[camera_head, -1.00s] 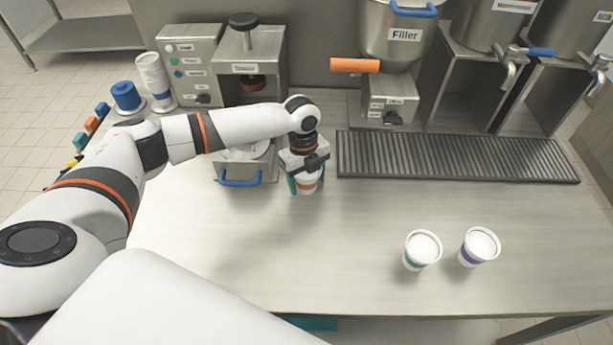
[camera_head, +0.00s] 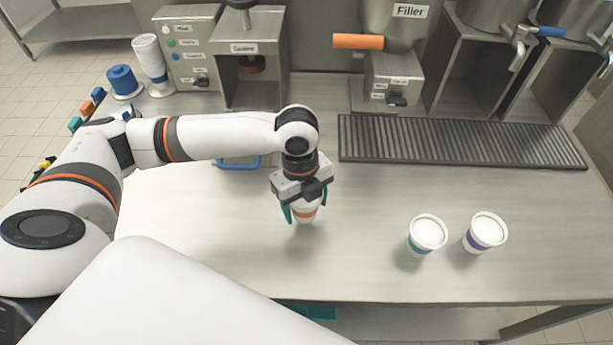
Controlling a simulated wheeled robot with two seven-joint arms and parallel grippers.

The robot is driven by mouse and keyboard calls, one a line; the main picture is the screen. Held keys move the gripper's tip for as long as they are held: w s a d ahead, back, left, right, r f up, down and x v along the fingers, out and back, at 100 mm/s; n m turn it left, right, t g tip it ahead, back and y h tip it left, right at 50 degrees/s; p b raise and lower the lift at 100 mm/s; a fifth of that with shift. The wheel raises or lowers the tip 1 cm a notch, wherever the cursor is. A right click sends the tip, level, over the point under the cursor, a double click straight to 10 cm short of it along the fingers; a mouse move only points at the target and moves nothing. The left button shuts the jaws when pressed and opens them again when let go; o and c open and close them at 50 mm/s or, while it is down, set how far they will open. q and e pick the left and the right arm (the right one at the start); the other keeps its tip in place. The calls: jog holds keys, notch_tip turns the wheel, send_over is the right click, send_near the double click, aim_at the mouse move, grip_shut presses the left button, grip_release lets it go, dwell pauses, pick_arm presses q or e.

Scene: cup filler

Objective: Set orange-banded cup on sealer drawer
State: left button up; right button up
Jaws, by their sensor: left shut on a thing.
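The orange-banded white cup (camera_head: 304,215) is in my left gripper (camera_head: 303,207), whose teal fingers are shut on it. The cup is upright or nearly so, over the table in front of the sealer; I cannot tell whether its base touches the table. The sealer (camera_head: 243,48) stands at the back left. Its drawer shows mainly as a blue handle (camera_head: 238,163); my left arm hides most of the drawer. The gripper is to the right and front of that handle. My right gripper is not in view.
A teal-banded cup (camera_head: 427,234) and a purple-banded cup (camera_head: 486,233) stand on the table (camera_head: 370,270) at right. A drip grate (camera_head: 460,143) lies under the filler (camera_head: 390,75) and taps. A cup stack (camera_head: 151,60) stands far left. The table's front middle is clear.

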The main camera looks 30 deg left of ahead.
aim_at(303, 206)
pick_arm(q)
jog(key=s, duration=0.1)
jog(key=s+d, duration=0.1)
jog(key=s, duration=0.2)
jog(key=shift+d, duration=0.4)
jog(key=n, duration=0.2)
jog(key=r+n, duration=0.1)
jog(key=n, duration=0.2)
jog(key=shift+w+a+r+n+t, duration=0.25)
jog(key=shift+w+r+n+t, duration=0.05)
jog(key=shift+w+t, duration=0.1)
jog(key=n, duration=0.2)
jog(key=r+n, duration=0.1)
jog(key=n, duration=0.3)
jog(key=shift+w+a+r+t, duration=0.2)
jog(key=shift+w+r+t, duration=0.15)
jog(key=shift+r+t, duration=0.05)
jog(key=n, duration=0.2)
jog(key=r+n, duration=0.1)
jog(key=n, duration=0.3)
jog(key=shift+w+a+r+y, duration=0.25)
jog(key=shift+r+y, duration=0.05)
jog(key=shift+r, duration=0.05)
jog(key=n, duration=0.2)
jog(key=r+n, duration=0.1)
jog(key=n, duration=0.3)
jog(key=shift+w+a+r+n+t+y, duration=0.15)
jog(key=shift+a+r+n+t+y, duration=0.05)
jog(key=shift+r+n+t+y, duration=0.1)
